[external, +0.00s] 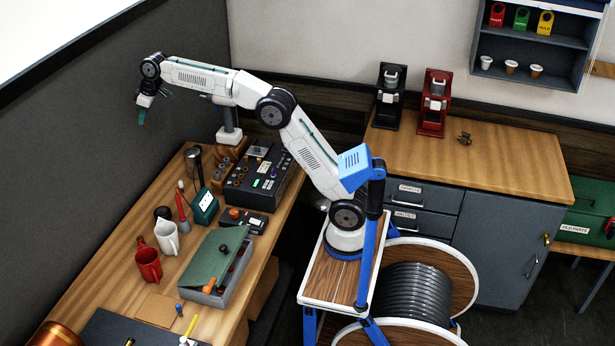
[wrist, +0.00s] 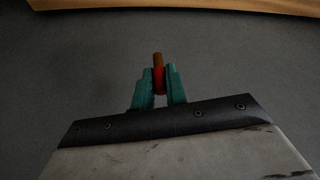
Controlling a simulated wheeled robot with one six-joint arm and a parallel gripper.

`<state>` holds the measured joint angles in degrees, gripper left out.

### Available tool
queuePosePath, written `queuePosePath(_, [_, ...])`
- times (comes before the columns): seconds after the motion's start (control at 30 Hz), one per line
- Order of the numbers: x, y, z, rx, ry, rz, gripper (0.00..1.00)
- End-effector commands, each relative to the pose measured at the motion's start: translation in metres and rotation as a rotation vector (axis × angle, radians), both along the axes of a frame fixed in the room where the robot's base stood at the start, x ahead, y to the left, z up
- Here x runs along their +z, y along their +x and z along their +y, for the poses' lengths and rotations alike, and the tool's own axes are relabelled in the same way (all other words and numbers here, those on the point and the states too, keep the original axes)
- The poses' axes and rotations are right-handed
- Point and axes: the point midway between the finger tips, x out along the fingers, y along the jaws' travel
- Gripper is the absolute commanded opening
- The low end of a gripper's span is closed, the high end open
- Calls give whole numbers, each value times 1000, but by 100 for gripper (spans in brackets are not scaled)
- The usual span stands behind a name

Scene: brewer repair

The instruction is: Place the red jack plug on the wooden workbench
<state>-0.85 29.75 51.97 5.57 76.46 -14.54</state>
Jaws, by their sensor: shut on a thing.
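My gripper (wrist: 159,88) is shut on the red jack plug (wrist: 159,77). The plug sits between the two green fingertips in the wrist view, with a brownish tip pointing out past them. In the external view my gripper (external: 143,117) is high at the upper left, in the air above the far-left part of the wooden workbench (external: 125,255). The plug is too small there to make out clearly. The wrist view shows mostly grey surface, with a strip of wood (wrist: 200,5) along the top edge.
A grey wall panel (external: 80,170) stands along the left. Bare wood shows at the bench's left side.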

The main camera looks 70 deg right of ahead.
Motion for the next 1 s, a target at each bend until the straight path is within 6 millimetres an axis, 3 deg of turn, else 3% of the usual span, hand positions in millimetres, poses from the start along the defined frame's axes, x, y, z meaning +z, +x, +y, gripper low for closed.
queuePosePath(0.17, [-40,-2,0,0,0,4,0])
queuePosePath(0.5, [-179,-2,0,-1,0,6,0])
queuePosePath(0.6, [-208,-1,0,-1,0,4,0])
queuePosePath(0.73, [-231,-1,0,0,0,1,0])
queuePosePath(1.0, [-240,-1,0,-1,0,0,0])
